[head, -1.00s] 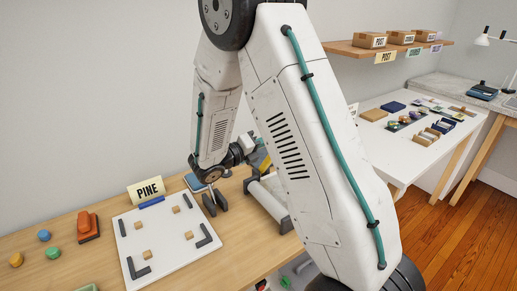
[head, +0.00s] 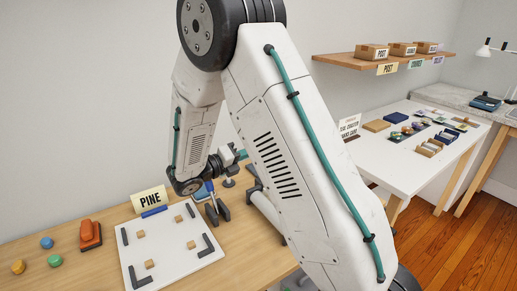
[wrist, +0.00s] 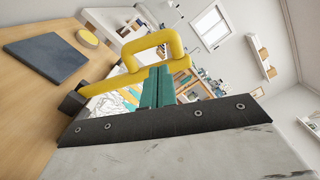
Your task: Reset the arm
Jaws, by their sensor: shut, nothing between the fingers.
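The white board (head: 172,267) carries small wooden blocks and dark corner pieces beside the PINE sign (head: 150,200). An orange tool (head: 90,235) and coloured knobs lie left. A yellow handle (wrist: 158,46) stands close in the wrist view, near a dark slab (wrist: 47,47).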

